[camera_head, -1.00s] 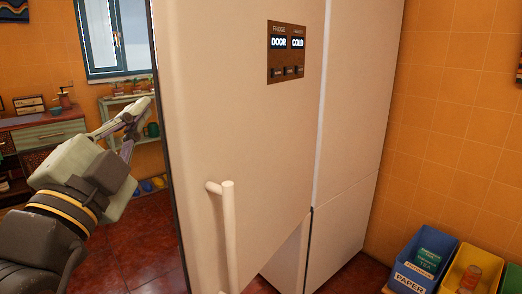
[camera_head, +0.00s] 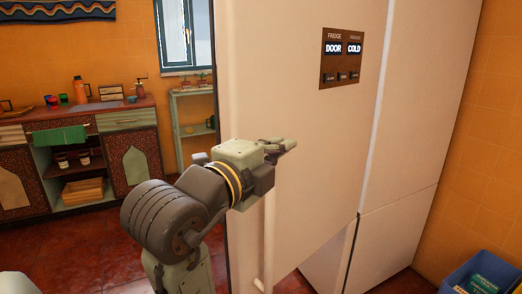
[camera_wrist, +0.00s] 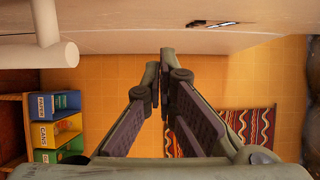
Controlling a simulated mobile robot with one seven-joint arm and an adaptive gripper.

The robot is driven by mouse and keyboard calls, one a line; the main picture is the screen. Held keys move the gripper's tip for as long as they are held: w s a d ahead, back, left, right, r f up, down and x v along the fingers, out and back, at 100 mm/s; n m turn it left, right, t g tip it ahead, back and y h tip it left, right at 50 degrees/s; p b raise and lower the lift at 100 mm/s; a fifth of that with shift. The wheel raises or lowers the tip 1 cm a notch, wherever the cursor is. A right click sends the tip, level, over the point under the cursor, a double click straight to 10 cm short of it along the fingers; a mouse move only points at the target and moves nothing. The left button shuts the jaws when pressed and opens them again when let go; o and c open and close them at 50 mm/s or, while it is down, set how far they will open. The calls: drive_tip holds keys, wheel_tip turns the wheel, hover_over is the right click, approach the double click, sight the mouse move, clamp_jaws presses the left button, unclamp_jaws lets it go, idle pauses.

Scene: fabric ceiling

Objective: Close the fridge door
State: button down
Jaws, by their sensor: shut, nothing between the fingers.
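The cream fridge door (camera_head: 300,110) fills the middle of the head view and stands swung out from the fridge body (camera_head: 415,120). Its panel (camera_head: 341,58) reads "DOOR" and "COLD". The long bar handle (camera_head: 268,240) runs down the door, its upper part behind my arm; its end also shows at upper left in the wrist view (camera_wrist: 50,40). My gripper (camera_head: 290,146) is in front of the door's outer face, near the handle's top. In the wrist view its fingertips (camera_wrist: 160,75) meet, with nothing between them. I cannot tell whether it touches the door.
A patterned counter (camera_head: 85,150) and green shelf (camera_head: 194,125) stand at the left. Red tiled floor lies open between counter and door.

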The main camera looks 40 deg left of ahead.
drive_tip(key=shift+w+a+p, duration=0.2)
drive_tip(key=shift+a+p, duration=0.1)
drive_tip(key=shift+a, duration=0.75)
drive_tip(key=shift+w+a+p, duration=0.15)
drive_tip(key=shift+a+p, duration=0.1)
drive_tip(key=shift+a, duration=0.75)
drive_tip(key=shift+a, duration=0.1)
